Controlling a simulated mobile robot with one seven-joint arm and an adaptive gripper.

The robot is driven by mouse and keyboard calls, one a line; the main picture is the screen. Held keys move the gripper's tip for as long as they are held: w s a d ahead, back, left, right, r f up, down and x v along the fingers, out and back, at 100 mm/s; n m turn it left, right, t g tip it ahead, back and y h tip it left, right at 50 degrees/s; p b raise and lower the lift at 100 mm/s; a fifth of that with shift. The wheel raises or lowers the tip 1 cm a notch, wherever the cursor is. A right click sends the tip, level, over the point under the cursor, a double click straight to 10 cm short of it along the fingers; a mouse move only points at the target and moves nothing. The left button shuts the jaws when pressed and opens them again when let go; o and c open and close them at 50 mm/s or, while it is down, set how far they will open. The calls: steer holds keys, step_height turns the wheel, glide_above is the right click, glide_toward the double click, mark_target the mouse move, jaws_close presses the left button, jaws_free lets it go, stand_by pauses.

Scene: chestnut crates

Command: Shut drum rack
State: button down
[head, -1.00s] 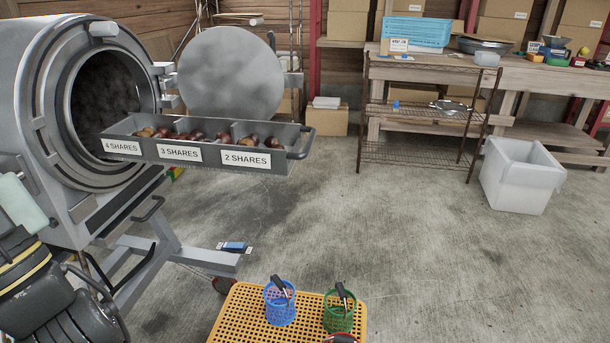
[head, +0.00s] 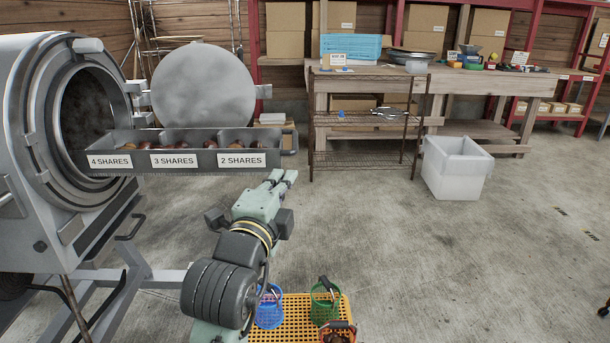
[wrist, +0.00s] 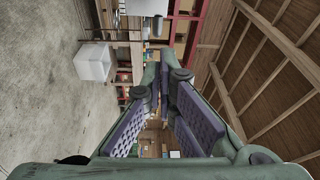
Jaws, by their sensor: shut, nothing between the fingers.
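The drum rack (head: 215,160) is a long grey tray pulled out of the round mouth of the drum (head: 88,115). Its three compartments are labelled 4 SHARES, 3 SHARES and 2 SHARES and hold chestnuts. A bar handle (head: 290,141) is at its right end. The round drum door (head: 203,88) stands open behind the rack. My gripper (head: 285,178) is shut and empty, just below the rack's handle end and apart from it in the picture.
A yellow perforated platform (head: 290,330) at the bottom carries blue (head: 268,308), green (head: 325,303) and orange baskets. A wire shelf (head: 365,120), workbench and white bin (head: 455,168) stand at the back right. The floor right of my arm is clear.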

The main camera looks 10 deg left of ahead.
steer(key=w+d+f+m+g+h+p, duration=0.1)
steer(key=w+d+f+m+p, duration=0.15)
steer(key=w, duration=0.75)
steer(key=a, duration=0.1)
steer(key=a+p, duration=0.1)
steer(key=s+a+n, duration=0.1)
steer(key=shift+a+r+p, duration=0.1)
steer(key=shift+r+p, duration=0.25)
